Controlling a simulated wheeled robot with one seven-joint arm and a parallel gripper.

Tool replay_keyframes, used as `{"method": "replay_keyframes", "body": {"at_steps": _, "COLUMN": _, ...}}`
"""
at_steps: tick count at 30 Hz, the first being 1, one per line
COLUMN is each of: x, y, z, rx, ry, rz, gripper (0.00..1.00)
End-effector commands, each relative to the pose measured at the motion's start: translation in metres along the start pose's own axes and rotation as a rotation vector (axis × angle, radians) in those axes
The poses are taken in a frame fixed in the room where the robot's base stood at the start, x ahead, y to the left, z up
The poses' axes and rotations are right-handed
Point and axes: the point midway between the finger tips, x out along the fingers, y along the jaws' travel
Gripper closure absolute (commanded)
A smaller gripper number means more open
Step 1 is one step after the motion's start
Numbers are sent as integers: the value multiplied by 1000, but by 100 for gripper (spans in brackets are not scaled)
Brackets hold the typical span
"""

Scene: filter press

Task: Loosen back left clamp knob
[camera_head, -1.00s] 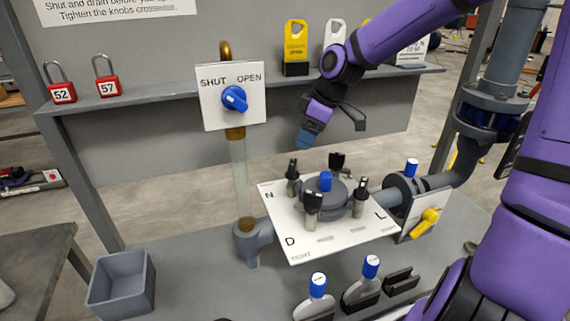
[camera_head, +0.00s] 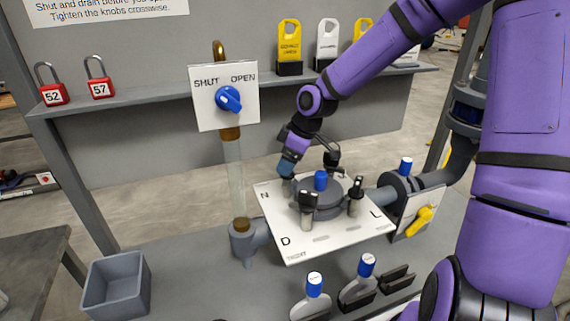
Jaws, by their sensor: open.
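My gripper (camera_head: 287,172) points down at the back left corner of the housing. Its blue-grey fingers are over the back left clamp knob and hide most of it. The gripper is open; whether the fingers touch the knob cannot be told.
A SHUT/OPEN panel with a blue handle (camera_head: 228,99) and a clear vertical tube (camera_head: 232,175) stand left of my gripper. A shelf (camera_head: 160,99) with red padlocks and tags runs behind. A yellow valve handle (camera_head: 418,220) is at right, a grey bin (camera_head: 112,285) at front left.

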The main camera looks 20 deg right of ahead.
Motion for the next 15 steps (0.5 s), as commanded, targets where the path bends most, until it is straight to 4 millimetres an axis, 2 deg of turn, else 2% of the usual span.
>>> {"method": "replay_keyframes", "body": {"at_steps": 6, "x": 15, "y": 0, "z": 0, "rx": 0, "ry": 0, "rz": -1, "gripper": 26}}
{"method": "replay_keyframes", "body": {"at_steps": 15, "x": 18, "y": 0, "z": 0, "rx": 1, "ry": -1, "rz": 0, "gripper": 26}}
